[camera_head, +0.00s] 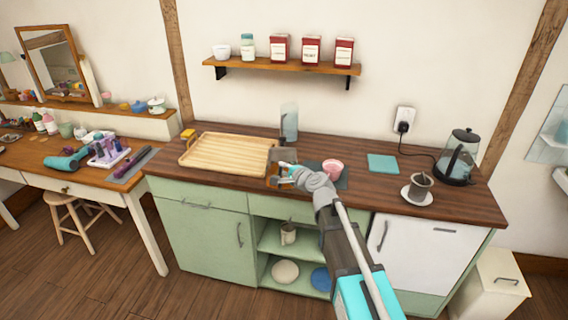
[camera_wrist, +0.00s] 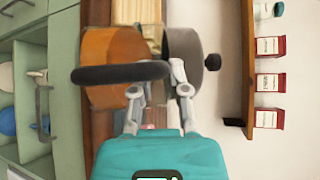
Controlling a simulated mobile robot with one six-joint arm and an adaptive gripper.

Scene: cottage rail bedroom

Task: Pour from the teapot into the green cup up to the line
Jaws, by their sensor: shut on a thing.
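My gripper (camera_wrist: 158,82) is shut on the dark handle of the teapot (camera_wrist: 115,50). The teapot looks like clear glass with amber tea in its lower part, a grey lid and a black knob. It looks close to upright in the sideways wrist view.
A wooden tray (camera_head: 228,153) lies left of the teapot. A pink cup (camera_head: 333,169) stands right, close to my arm. A clear glass vessel (camera_head: 289,122) stands behind. Further right are a teal cloth (camera_head: 383,164), a grey cup (camera_head: 420,187) on a saucer and a kettle (camera_head: 460,155).

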